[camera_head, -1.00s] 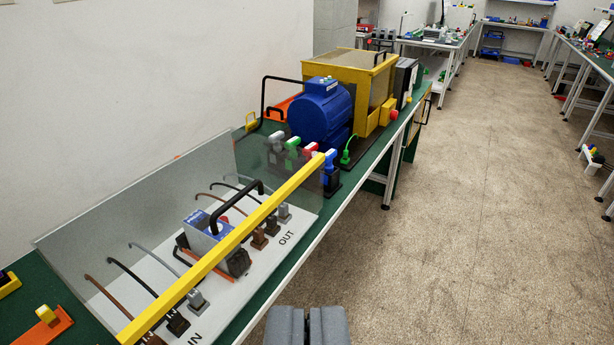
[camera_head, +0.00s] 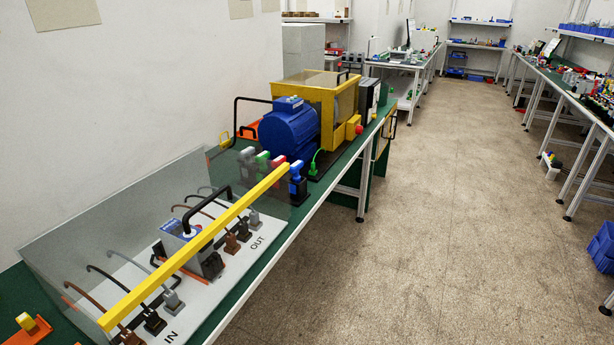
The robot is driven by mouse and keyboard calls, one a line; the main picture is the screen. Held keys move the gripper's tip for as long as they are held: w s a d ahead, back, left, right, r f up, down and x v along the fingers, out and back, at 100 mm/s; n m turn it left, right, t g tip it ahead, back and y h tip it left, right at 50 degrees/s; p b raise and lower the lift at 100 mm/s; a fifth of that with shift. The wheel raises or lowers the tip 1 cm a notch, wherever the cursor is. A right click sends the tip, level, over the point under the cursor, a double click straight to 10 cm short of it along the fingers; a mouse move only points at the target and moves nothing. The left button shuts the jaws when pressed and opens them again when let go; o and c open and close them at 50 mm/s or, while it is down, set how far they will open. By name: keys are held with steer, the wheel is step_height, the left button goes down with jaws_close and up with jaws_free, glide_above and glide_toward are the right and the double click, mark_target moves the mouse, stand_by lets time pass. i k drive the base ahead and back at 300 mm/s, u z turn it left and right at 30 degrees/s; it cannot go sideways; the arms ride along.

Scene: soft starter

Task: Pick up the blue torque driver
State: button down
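The blue torque driver (camera_head: 297,184) stands upright in a dark holder on the green bench, at the right end of a row of similar drivers. Beside it to the left are a red one (camera_head: 279,164), a green one (camera_head: 262,159) and a grey one (camera_head: 247,158). The far end of the yellow bar reaches close to the blue driver in the picture. My gripper is not in view, so I cannot tell its state or whether it holds anything.
A clear-sided box with a yellow bar (camera_head: 190,250) covers the soft starter panel on the near bench. A blue motor (camera_head: 289,132) and a yellow-framed guard (camera_head: 318,98) stand behind the drivers. The floor (camera_head: 420,210) right of the bench is open.

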mark_target(294, 168)
steer(key=i, duration=0.85)
steer(key=u, duration=0.15)
steer(key=k, duration=0.65)
steer(key=z, duration=0.4)
steer(key=i, duration=2.15)
steer(key=u, duration=0.8)
steer(key=i, duration=0.25)
steer(key=u, duration=0.3)
